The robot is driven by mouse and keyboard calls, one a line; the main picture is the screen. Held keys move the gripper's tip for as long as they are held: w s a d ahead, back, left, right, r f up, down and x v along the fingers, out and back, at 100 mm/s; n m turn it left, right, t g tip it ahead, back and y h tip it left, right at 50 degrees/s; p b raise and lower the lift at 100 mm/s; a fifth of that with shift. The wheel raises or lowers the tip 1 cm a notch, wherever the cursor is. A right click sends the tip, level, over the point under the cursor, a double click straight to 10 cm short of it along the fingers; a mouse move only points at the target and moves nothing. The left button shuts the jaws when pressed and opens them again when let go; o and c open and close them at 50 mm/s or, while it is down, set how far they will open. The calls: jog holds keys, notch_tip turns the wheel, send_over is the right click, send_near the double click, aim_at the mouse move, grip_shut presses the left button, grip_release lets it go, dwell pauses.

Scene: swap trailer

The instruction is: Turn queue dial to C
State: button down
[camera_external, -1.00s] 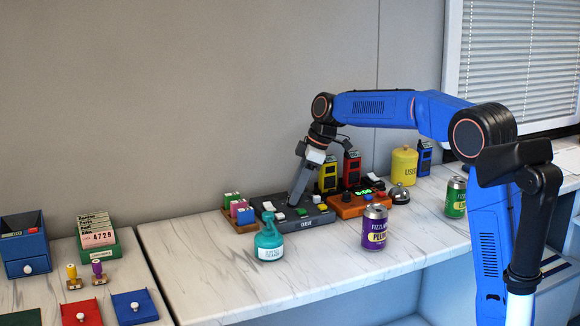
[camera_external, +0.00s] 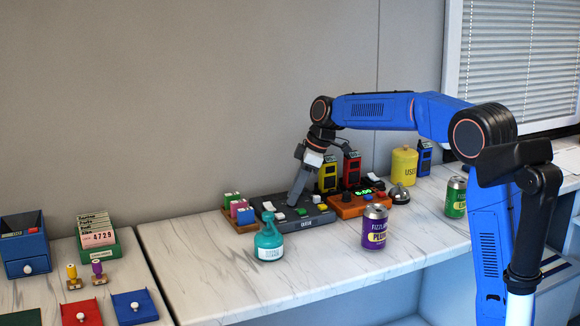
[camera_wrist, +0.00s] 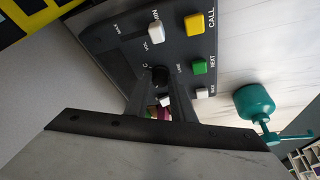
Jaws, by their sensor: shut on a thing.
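The dark grey queue box (camera_external: 291,213) sits on the counter, with a black dial (camera_wrist: 160,75), white switches and coloured buttons on its top. In the wrist view a "C" mark shows beside the dial, near its upper left. My gripper (camera_external: 294,202) reaches down onto the box in the outside view. In the wrist view my gripper (camera_wrist: 160,84) has its two fingers on either side of the dial, shut on it. The dial's pointer is too small and hidden to read.
A teal bottle (camera_external: 269,238) stands just in front of the box. An orange box (camera_external: 347,205) sits close on its right, and a rack of coloured cards (camera_external: 240,210) on its left. A purple can (camera_external: 374,227) stands at the front right.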

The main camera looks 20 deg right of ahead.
jog(key=m+t, duration=0.1)
jog(key=m, duration=0.2)
jog(key=shift+s+a+m+h, duration=0.1)
jog(key=shift+s+m+h, duration=0.05)
jog(key=shift+m+h, duration=0.25)
jog(key=m+t+h, duration=0.1)
jog(key=m, duration=0.3)
jog(key=shift+a+m, duration=0.15)
jog(key=shift+m, duration=0.15)
jog(key=m+h, duration=0.2)
jog(key=m, duration=0.2)
jog(key=shift+a+t, duration=0.15)
jog(key=shift+t, duration=0.25)
jog(key=shift+a+m+h, duration=0.1)
jog(key=shift+m+h, duration=0.7)
jog(key=shift+m, duration=1.2)
jog(key=c, duration=1.5)
grip_release()
jog(key=shift+c, duration=0.2)
